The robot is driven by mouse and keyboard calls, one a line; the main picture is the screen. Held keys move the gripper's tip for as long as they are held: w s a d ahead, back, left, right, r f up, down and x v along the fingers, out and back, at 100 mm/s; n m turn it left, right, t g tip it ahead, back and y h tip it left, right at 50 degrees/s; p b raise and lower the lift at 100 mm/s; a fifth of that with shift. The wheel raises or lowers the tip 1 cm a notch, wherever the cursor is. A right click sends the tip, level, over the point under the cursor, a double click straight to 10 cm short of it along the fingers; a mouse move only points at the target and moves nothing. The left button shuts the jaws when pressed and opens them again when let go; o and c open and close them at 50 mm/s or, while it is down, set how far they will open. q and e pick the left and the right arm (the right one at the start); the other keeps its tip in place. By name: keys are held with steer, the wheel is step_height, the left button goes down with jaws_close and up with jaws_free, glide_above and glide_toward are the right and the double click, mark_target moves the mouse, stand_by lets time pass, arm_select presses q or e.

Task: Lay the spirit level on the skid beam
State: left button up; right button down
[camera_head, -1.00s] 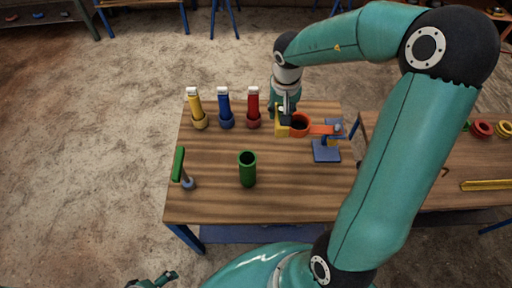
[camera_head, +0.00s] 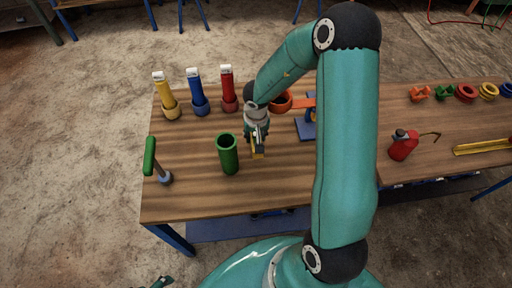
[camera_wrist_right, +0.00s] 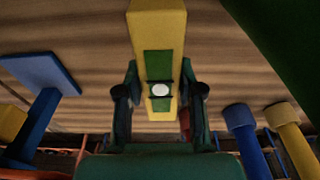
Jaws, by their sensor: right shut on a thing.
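My right gripper (camera_head: 258,142) is shut on a yellow block-like bar with a green panel and a white spot, which looks like the spirit level (camera_head: 258,153). It holds it over the middle of the wooden table. In the right wrist view the level (camera_wrist_right: 158,25) stands between the fingers (camera_wrist_right: 158,92), pointing away from the palm. The held level is just right of the green cylinder (camera_head: 228,155). I cannot make out for certain which thing is the skid beam. A small part of my left gripper (camera_head: 162,282) shows at the bottom edge, its jaws unclear.
Yellow, blue and red tubes (camera_head: 198,92) stand in holders at the back left. A green-handled tool (camera_head: 152,158) stands at the left. The right bench holds a red can (camera_head: 403,146) and a long yellow bar (camera_head: 480,147).

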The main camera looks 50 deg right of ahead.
steer(key=shift+f+b, duration=1.4)
steer(key=shift+f, duration=0.95)
steer(key=shift+r, duration=0.1)
steer(key=c, duration=0.7)
jaws_free()
